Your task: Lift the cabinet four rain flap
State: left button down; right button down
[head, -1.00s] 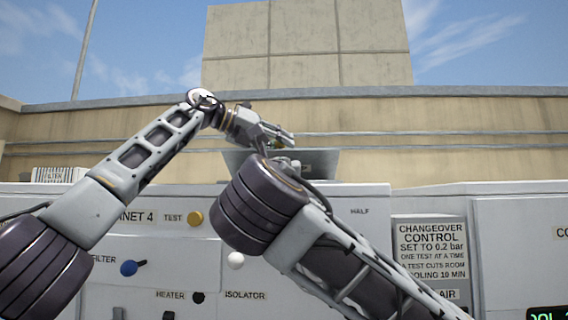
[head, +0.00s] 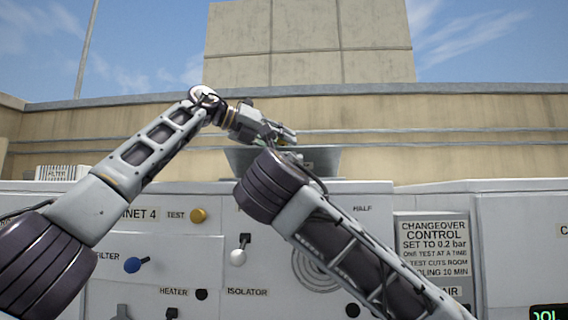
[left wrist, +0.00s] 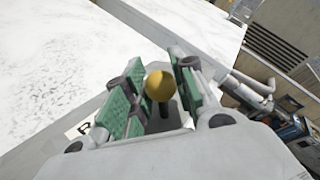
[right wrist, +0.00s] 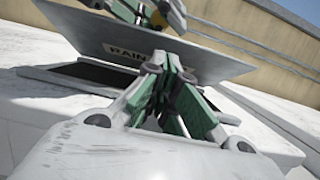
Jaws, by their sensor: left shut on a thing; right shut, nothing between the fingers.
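The grey rain flap (right wrist: 205,58) stands tilted up in the right wrist view, its label partly hidden, above a dark opening (right wrist: 95,74) in the white cabinet top. In the head view the flap (head: 322,160) shows behind my right arm. My left gripper (head: 287,135) is at the flap's upper edge. In the left wrist view its green pads (left wrist: 158,100) are shut around a yellow knob (left wrist: 159,85).
The cabinet front carries a yellow test knob (head: 198,215), a blue filter knob (head: 132,265) and a white-ended lever (head: 238,257). A changeover control sign (head: 433,249) is at the right. A beige wall (head: 470,155) stands behind.

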jog(key=shift+x, duration=1.75)
